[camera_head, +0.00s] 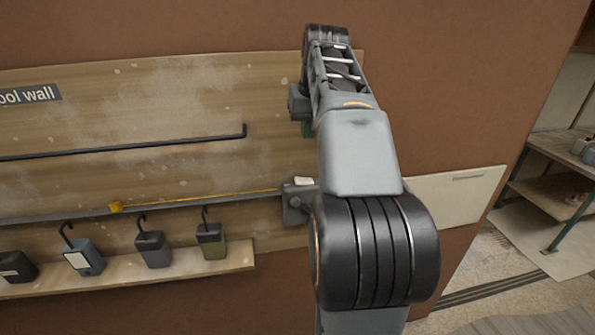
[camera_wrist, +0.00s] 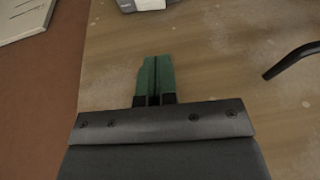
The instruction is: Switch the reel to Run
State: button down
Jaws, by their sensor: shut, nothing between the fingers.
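The reel seems to be the grey housing (camera_head: 295,208) at the right end of the lower rail, partly behind my arm in the head view. A yellow cord (camera_head: 215,195) runs left from it to a yellow piece on the rail. The light part on its top may be the switch; its setting cannot be read. The edge of the reel (camera_wrist: 150,4) is cut off at the top of the wrist view. My gripper (camera_wrist: 155,60) has green fingers closed together, empty, over the wooden board and apart from the reel. In the head view it is mostly hidden behind my arm.
The wooden tool wall board (camera_head: 150,95) carries a dark upper bar (camera_head: 130,148), whose end (camera_wrist: 285,65) shows right in the wrist view. Several hooked blocks (camera_head: 152,248) stand on a ledge below. A pale card (camera_head: 455,195) and shelving (camera_head: 560,180) are at the right.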

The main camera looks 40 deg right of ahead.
send_near(297, 180)
jog(key=x, duration=0.5)
jog(key=shift+w+d+f, duration=0.15)
jog(key=shift+w, duration=0.1)
jog(key=shift+p+x, duration=0.3)
jog(key=shift+x, duration=0.5)
jog(key=shift+s+a, duration=0.15)
jog(key=shift+a, duration=0.05)
